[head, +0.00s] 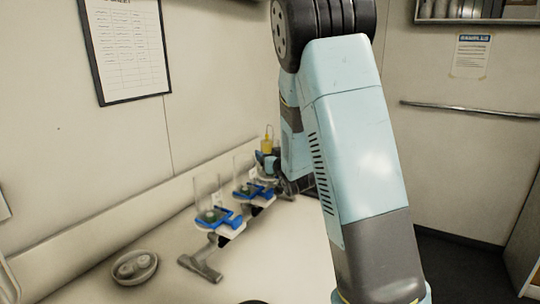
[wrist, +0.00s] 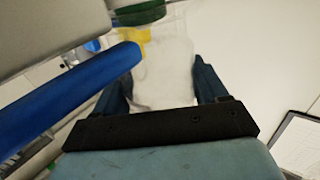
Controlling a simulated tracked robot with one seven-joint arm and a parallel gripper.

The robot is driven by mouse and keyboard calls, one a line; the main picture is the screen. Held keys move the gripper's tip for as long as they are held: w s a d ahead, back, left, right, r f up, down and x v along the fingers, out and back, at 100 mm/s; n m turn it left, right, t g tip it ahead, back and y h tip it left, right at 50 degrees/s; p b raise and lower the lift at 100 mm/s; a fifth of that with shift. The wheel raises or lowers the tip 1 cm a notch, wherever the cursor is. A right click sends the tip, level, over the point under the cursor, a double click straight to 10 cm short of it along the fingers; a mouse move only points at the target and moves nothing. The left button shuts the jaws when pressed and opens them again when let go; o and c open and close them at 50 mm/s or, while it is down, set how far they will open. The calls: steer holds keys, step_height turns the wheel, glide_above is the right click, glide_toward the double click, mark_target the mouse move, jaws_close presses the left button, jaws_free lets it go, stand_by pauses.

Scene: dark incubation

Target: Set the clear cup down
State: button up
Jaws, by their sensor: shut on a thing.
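The clear cup (wrist: 168,72) is between the two dark fingers of my gripper (wrist: 160,82) in the wrist view. The gripper is shut on it, and the cup's see-through wall looks pale and hazy. A blue bar (wrist: 70,95) crosses close by on the left, and a green disc (wrist: 138,14) is at the top edge. I cannot tell whether the cup touches either. In the head view my arm hides most of the gripper and the held cup cannot be made out.
In the head view, stands with blue clamps (head: 228,221) and clear vessels run along the white bench (head: 120,240). A yellow bottle (head: 267,142) is at the back. An oval dish (head: 134,267) with round items lies front left. A wall rail (head: 470,109) is at right.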

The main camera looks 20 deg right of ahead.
steer(key=shift+f, duration=0.1)
steer(key=o, duration=1.2)
